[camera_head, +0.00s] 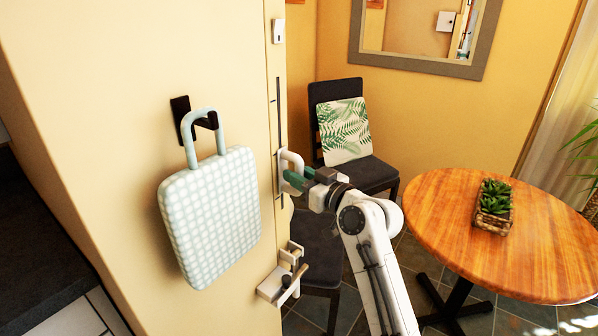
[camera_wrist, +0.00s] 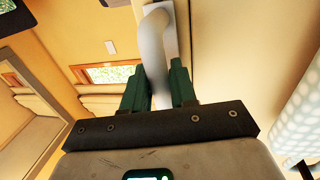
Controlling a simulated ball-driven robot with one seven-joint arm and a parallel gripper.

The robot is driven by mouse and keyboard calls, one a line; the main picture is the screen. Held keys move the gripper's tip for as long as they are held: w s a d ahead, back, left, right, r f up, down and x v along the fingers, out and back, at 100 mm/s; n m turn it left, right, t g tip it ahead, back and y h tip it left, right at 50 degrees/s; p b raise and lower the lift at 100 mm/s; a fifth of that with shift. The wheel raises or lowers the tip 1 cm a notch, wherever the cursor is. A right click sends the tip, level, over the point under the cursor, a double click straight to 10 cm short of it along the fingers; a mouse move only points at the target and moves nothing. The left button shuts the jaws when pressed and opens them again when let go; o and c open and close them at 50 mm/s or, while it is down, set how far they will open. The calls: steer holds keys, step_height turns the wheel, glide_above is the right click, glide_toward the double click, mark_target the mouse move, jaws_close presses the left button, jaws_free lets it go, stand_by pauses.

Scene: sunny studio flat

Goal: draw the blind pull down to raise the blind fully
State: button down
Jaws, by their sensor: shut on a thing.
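The blind pull is a white loop-shaped handle (camera_head: 292,160) on the edge of the cream wall, on a dark vertical slot (camera_head: 278,100). My gripper (camera_head: 289,182) is shut on its lower part with green fingers. In the wrist view, the pale curved handle (camera_wrist: 154,45) runs between the two green fingers of my gripper (camera_wrist: 159,80). Its upper end meets a light mounting plate. The slot runs above my gripper. I cannot make out the blind itself in either view.
A checked bag (camera_head: 212,215) hangs from a dark hook left of the handle. A bracket with a lever (camera_head: 284,275) juts out below my gripper. A dark chair with a leaf-print cushion (camera_head: 344,130) stands behind. A round wooden table (camera_head: 440,210) with a plant is at right.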

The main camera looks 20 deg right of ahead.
step_height(320, 180, down, 8)
steer(key=b, duration=0.4)
steer(key=shift+r+b, duration=0.1)
steer(key=shift+b, duration=0.2)
steer(key=c, duration=1.2)
jaws_free()
steer(key=shift+o, duration=0.8)
steer(key=shift+r, duration=0.1)
steer(key=v, duration=1)
steer(key=shift+s+d, duration=0.2)
steer(key=shift+s, duration=0.15)
